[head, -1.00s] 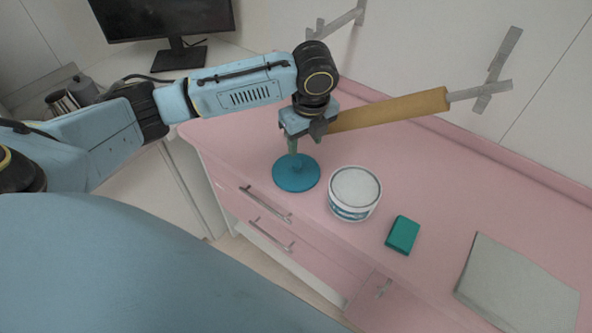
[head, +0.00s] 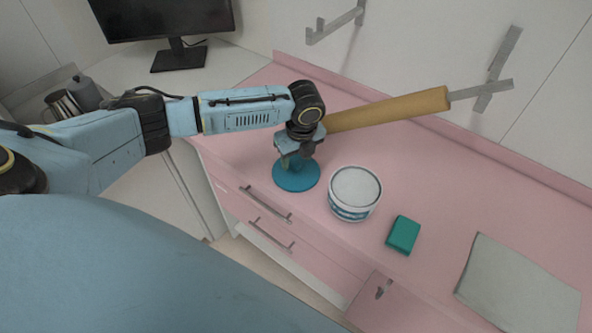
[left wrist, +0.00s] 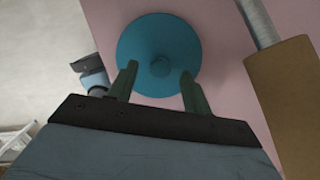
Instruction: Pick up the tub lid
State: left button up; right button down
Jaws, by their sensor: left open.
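The tub lid (head: 297,180) is a round blue disc lying flat on the pink counter, left of the tub. In the left wrist view the lid (left wrist: 137,47) shows a small round knob at its middle. My left gripper (head: 292,163) is above the lid, pointing down. In the left wrist view my left gripper (left wrist: 157,72) is open, with its two green fingers on either side of the knob's near side; I cannot tell whether they touch the lid. The white tub (head: 355,190) stands just right of the lid.
A teal box (head: 403,234) and a grey folded cloth (head: 518,283) lie to the right on the pink counter (head: 440,190). A monitor (head: 165,20) stands at the back left.

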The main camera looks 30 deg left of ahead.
pick_arm(q)
notch_tip(320, 180, down, 2)
jog(key=shift+a, duration=0.1)
jog(key=shift+c, duration=0.2)
jog(key=c, duration=1)
jog(key=shift+w+r, duration=0.1)
jog(key=shift+r, duration=0.05)
